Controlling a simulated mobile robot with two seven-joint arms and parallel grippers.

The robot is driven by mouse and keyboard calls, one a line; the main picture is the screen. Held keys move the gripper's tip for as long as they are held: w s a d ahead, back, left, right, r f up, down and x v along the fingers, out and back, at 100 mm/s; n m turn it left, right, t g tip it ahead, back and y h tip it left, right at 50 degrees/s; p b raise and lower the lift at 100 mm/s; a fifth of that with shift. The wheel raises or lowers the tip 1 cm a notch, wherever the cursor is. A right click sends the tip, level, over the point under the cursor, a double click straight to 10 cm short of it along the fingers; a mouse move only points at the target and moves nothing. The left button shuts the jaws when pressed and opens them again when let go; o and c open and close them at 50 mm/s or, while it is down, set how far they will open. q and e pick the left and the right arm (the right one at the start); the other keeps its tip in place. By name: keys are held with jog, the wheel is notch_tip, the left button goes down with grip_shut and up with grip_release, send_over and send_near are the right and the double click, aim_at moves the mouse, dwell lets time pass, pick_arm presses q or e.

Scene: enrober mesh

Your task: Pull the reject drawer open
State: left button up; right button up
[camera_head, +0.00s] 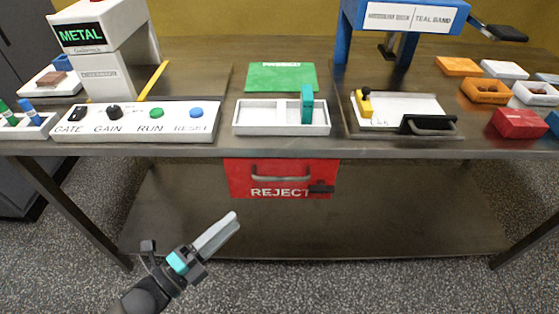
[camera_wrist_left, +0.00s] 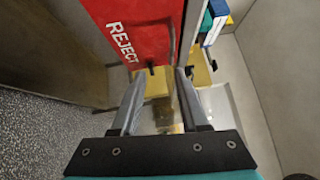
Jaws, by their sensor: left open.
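The red reject drawer (camera_head: 242,180) hangs under the front edge of the table, with REJECT in white on its face. The drawer looks shut. My left gripper (camera_head: 233,222) is below and in front of the drawer, apart from the handle. In the left wrist view, its two fingers (camera_wrist_left: 160,88) are spread with nothing held, and the red drawer face (camera_wrist_left: 120,15) lies beyond them. My right gripper is not in view.
The table's front edge (camera_head: 400,152) overhangs the drawer. A lower shelf (camera_head: 420,225) and the table legs lie below it. The space before the drawer looks clear.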

pick_arm(q)
jog(key=r+m, duration=0.1)
jog(key=r, duration=0.1)
jog(key=h, duration=0.1)
send_near(284, 179)
jog(key=w, duration=0.1)
jog(key=b+x, duration=0.2)
jog(key=x, duration=0.7)
jog(key=shift+w+d+f, duration=0.1)
jog(key=shift+d+f, duration=0.05)
jog(key=shift+d, duration=0.15)
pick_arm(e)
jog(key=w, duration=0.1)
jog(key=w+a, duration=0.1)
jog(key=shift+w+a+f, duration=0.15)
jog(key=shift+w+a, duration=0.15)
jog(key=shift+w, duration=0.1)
pick_arm(q)
grip_shut()
